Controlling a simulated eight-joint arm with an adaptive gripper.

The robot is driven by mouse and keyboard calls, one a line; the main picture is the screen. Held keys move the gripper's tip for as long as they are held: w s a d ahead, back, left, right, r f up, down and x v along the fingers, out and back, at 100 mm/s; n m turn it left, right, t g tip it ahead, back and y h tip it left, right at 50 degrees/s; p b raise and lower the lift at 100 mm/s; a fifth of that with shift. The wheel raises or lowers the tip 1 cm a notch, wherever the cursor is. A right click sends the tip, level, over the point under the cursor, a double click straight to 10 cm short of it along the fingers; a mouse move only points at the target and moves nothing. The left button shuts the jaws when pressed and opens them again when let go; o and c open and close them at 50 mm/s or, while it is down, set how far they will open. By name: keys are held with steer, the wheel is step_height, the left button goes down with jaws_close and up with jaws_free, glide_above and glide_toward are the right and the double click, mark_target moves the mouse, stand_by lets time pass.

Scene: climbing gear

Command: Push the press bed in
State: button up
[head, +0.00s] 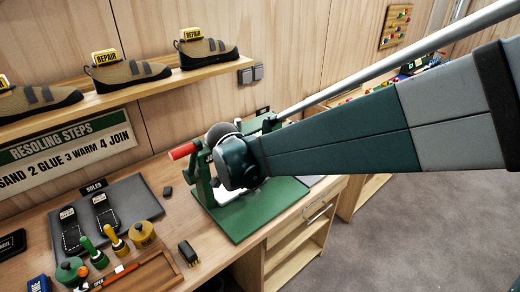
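The press is a green machine with a flat green base plate (250,226) on the wooden bench, and a red-gripped lever (184,151) sticks out to its left. A pale flat part, possibly the press bed (228,196), shows low inside the frame. My arm crosses from the right, and its dark rounded end covers much of the press. My gripper's fingers are hidden behind that end, so I cannot tell whether they are open or touch the bed. How far the bed stands out is also hidden.
A dark mat with soles (125,210) lies left on the bench (170,177). A shoe shelf (125,92) hangs above.

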steer(key=shift+s+r, duration=0.1)
steer(key=shift+r, duration=0.05)
steer(key=v, duration=1.1)
steer(key=shift+r, duration=0.35)
steer(key=shift+s, duration=0.1)
steer(key=s+d+r+n+y, duration=0.1)
steer(key=s+d+n, duration=0.15)
steer(key=d, duration=0.75)
steer(key=s+d+r+n, duration=0.15)
steer(key=s+d, duration=0.25)
steer(key=d, duration=0.5)
steer(key=s+d+f+n+t, duration=0.2)
steer(key=s+d+f+n, duration=0.2)
steer(key=s+d, duration=0.6)
steer(key=shift+s+d+f+n+t+y, duration=0.35)
steer(key=shift+d+n, duration=0.45)
steer(key=shift+d, duration=1)
steer(key=shift+r, duration=0.1)
